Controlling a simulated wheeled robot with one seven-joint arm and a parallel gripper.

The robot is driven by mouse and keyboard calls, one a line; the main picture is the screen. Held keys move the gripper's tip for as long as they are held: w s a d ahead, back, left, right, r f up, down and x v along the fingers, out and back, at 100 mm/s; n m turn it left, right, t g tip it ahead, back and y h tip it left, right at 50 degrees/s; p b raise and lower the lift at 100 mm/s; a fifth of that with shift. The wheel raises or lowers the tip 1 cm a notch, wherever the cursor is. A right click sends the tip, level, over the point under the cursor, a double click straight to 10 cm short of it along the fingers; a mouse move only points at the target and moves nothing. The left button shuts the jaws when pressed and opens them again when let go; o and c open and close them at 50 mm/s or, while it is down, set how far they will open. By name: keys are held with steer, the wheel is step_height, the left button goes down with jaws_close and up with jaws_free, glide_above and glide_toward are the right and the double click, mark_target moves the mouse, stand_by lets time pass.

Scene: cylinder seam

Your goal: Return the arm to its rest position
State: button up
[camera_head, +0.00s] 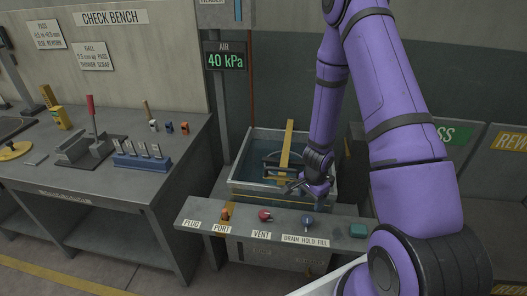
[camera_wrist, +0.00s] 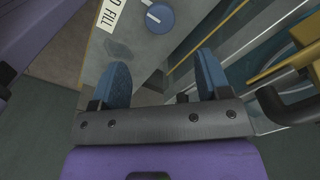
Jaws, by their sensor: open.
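My purple arm reaches down from the upper right in the head view. My gripper (camera_head: 296,186) is over the front edge of the water tank (camera_head: 246,189), behind the control shelf (camera_head: 345,229). In the wrist view my gripper (camera_wrist: 160,82) has its two blue fingers apart, with nothing held between them. The blue drain/hold/fill knob (camera_head: 307,220) is just in front of the gripper; it also shows in the wrist view (camera_wrist: 159,18), beyond the fingertips. The gripper appears apart from the knob.
A yellow bar (camera_head: 287,150) with a dark frame stands in the tank. The red vent knob (camera_head: 264,215), orange port knob (camera_head: 225,213) and green button (camera_head: 358,231) are along the shelf. The air display (camera_head: 225,58) reads 40 kPa. The check bench (camera_head: 75,180) stands left.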

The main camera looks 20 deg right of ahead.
steer(key=w+a+r+n+t+y, duration=0.15)
steer(key=a+r+n, duration=0.25)
steer(key=r, duration=1)
steer(key=a+r+n+t, duration=0.2)
steer(key=a+r+n, duration=0.2)
steer(key=r, duration=1)
steer(key=s+a+r+n+t+h, duration=0.1)
steer(key=s+a+r+n, duration=0.2)
steer(key=s+r, duration=1.5)
steer(key=s+n, duration=0.2)
steer(key=n, duration=0.2)
steer(key=shift+s+r+n+t, duration=0.15)
steer(key=shift+r+n+t, duration=0.05)
steer(key=shift+n+t, duration=0.2)
steer(key=shift+h, duration=0.25)
